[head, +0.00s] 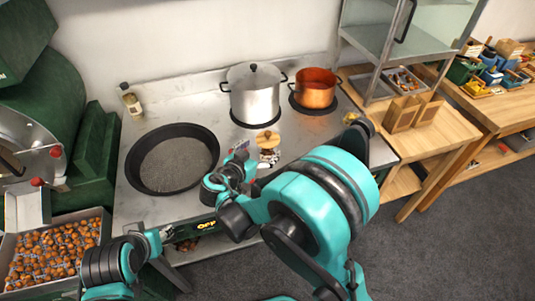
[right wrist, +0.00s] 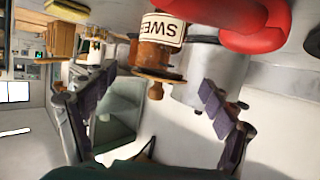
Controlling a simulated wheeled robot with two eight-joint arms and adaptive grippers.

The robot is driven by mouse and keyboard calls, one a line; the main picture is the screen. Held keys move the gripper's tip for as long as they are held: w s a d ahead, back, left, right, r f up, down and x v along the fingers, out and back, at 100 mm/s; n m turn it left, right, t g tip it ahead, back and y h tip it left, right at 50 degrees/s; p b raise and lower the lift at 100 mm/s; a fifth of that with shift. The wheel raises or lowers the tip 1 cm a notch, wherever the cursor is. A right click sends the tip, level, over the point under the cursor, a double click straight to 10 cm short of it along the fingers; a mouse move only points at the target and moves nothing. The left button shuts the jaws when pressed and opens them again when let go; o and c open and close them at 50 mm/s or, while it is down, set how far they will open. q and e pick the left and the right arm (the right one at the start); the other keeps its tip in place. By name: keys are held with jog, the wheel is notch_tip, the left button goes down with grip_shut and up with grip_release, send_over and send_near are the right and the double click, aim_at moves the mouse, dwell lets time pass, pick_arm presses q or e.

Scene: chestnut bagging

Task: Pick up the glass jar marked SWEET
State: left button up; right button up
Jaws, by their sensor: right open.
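The glass jar marked SWEET (right wrist: 157,52) shows at the top of the right wrist view, upside down in the picture, with brown contents, a pale label and a round wooden lid. In the head view the jar (head: 268,155) stands on the steel stove top in front of the silver pot. My right gripper (head: 240,152) is just left of the jar. In the right wrist view its two fingers (right wrist: 135,90) are spread and empty, with the jar beyond the tips. My left arm comes in at the lower left; its gripper (head: 160,238) is small and its jaws are unclear.
A silver lidded pot (head: 254,98) and a copper pot (head: 315,90) stand behind the jar. A wide black pan (head: 172,160) lies left. A small bottle (head: 131,101) stands at the back left. A glossy red thing (right wrist: 250,25) is close to the jar in the wrist view.

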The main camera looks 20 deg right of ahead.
jog(key=x, duration=0.2)
jog(key=b+x, duration=0.1)
jog(key=x, duration=0.1)
jog(key=shift+w+f, duration=0.2)
jog(key=shift+f, duration=0.1)
jog(key=shift+s+a+r, duration=0.1)
jog(key=shift+c, duration=0.6)
jog(key=c, duration=1.4)
jog(key=shift+c, duration=0.2)
